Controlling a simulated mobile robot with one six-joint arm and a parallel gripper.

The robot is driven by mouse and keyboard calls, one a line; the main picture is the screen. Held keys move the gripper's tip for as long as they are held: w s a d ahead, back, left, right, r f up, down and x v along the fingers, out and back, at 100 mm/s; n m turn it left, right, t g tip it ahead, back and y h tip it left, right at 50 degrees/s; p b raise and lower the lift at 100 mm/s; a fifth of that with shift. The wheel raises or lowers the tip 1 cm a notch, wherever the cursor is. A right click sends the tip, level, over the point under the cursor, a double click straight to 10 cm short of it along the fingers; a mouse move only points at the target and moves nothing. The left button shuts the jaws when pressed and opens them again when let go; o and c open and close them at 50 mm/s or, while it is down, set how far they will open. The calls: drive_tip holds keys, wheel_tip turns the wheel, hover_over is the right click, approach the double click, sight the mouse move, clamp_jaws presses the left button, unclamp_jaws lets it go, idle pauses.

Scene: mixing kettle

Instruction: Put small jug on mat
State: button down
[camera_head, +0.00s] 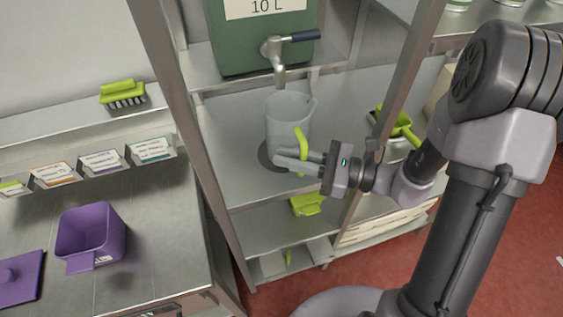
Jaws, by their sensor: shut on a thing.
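The small jug (286,124) is a translucent grey vessel with a lime-green handle (300,146). It is upright under the tap of a green container, over the middle shelf. My gripper (292,160) reaches in from the right and is shut on the jug's handle. A dark round mat (265,156) lies on the shelf, showing at the jug's lower left. The jug and my fingers hide the rest of it. I cannot tell whether the jug's base touches the mat or hangs just above it.
The green 10 L container (262,45) with its metal tap (276,50) stands above the jug. Metal rack posts flank the shelf. A purple container (90,235) stands on the left counter. A green scoop (400,127) lies right of the gripper. The shelf behind the jug is clear.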

drive_tip(key=w+f+b, duration=0.1)
drive_tip(key=f, duration=0.1)
drive_tip(key=w+a+f+b, duration=0.1)
drive_tip(key=w+f, duration=0.1)
drive_tip(key=shift+a+b, duration=0.15)
drive_tip(key=shift+b, duration=0.25)
drive_tip(key=shift+r, duration=0.15)
drive_tip(key=c, duration=1.9)
unclamp_jaws()
drive_tip(key=shift+f, duration=0.2)
drive_tip(key=o, duration=0.5)
drive_tip(key=shift+c, duration=0.2)
